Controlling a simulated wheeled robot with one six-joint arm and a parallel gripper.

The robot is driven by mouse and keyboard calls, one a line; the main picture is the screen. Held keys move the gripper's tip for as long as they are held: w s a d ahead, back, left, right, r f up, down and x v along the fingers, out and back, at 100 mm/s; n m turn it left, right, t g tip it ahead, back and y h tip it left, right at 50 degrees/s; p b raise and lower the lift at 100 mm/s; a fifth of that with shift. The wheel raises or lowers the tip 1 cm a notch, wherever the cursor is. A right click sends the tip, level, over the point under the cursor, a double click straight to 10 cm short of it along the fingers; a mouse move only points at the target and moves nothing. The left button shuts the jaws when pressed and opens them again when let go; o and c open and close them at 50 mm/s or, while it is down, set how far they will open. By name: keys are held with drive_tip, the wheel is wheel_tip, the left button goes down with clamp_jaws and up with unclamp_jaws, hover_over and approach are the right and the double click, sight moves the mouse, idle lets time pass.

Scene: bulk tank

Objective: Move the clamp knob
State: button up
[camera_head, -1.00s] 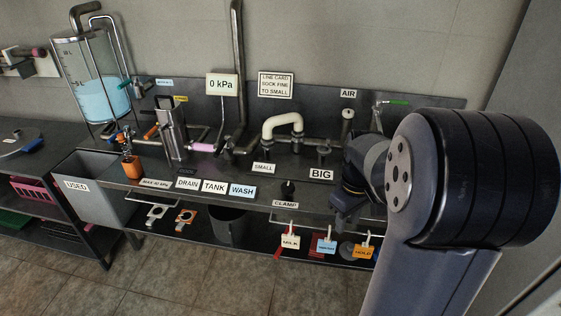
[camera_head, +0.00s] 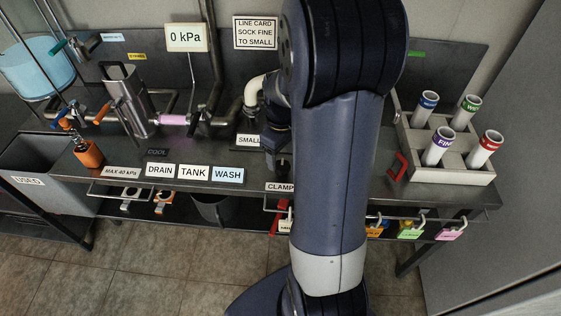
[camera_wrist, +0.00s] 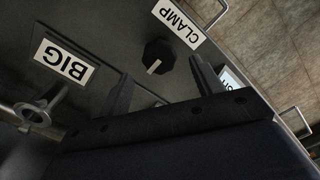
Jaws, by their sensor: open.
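The clamp knob (camera_wrist: 158,56) is a black faceted knob with a white pointer mark, on the dark bench top beside the CLAMP label (camera_wrist: 179,23). In the wrist view its pointer mark lies toward the lower side of the picture. My gripper (camera_wrist: 163,84) is open, with one finger on each side below the knob in that view. The knob shows in the gap beyond the fingertips, and I see no contact. In the head view my arm covers much of the bench, and my gripper (camera_head: 276,140) is over the area behind the CLAMP label (camera_head: 280,187).
The BIG label (camera_wrist: 63,65) and a metal pipe fitting (camera_wrist: 33,113) are near the gripper. Coloured tags hang below the bench's front edge. A gauge sign (camera_head: 187,37) reads 0 kPa.

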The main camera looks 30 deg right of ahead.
sight(281, 164)
drive_tip(key=shift+f, duration=1.95)
drive_tip(key=shift+c, duration=0.4)
drive_tip(key=c, duration=0.9)
